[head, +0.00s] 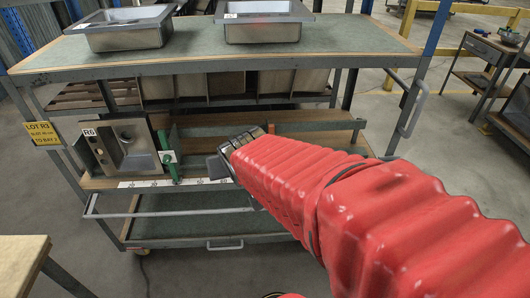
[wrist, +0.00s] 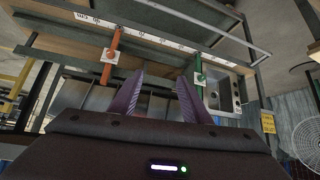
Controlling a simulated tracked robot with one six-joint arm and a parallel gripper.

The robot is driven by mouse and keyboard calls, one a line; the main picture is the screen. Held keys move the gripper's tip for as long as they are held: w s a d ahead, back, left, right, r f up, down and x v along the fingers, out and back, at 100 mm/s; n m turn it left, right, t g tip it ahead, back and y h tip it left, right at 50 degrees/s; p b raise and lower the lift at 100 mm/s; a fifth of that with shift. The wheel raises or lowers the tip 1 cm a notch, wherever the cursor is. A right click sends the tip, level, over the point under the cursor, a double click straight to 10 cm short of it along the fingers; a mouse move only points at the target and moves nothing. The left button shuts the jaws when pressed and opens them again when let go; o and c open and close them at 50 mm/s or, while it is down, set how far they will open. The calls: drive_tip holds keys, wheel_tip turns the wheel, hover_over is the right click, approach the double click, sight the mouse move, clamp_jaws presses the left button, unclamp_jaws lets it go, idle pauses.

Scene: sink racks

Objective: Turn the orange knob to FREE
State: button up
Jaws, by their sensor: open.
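In the wrist view, which looks upside down, an orange bar-like part (wrist: 115,42) with a small white tag (wrist: 109,55) hangs at the upper left. It may be the orange knob; the tag's marking is too small to read, so I cannot tell its setting. In the head view my gripper (head: 222,166) reaches the rack's middle shelf.
A green bar-like part (head: 170,165) with a white tag stands beside a sink (head: 128,143) on the middle shelf; the green part also shows in the wrist view (wrist: 198,68). Two sinks sit on the top shelf (head: 200,53). A rail (head: 165,213) runs along the lower front.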

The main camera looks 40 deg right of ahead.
drive_tip(key=w+d+f+m+t+h, duration=0.1)
drive_tip(key=w+d+f+m, duration=0.1)
drive_tip(key=d+f, duration=0.4)
drive_tip(key=w+d+f+m+t, duration=0.2)
drive_tip(key=w+d+f, duration=0.1)
drive_tip(key=d, duration=0.6)
drive_tip(key=s+d+f+m+t, duration=0.4)
drive_tip(key=s+d+f+m, duration=0.1)
drive_tip(key=f, duration=0.3)
drive_tip(key=shift+s+d+f+m, duration=0.15)
drive_tip(key=shift+s+d+m, duration=0.2)
drive_tip(key=shift+d+m, duration=0.25)
drive_tip(key=shift+a, duration=0.1)
drive_tip(key=x, duration=1.4)
drive_tip(key=shift+c, duration=0.4)
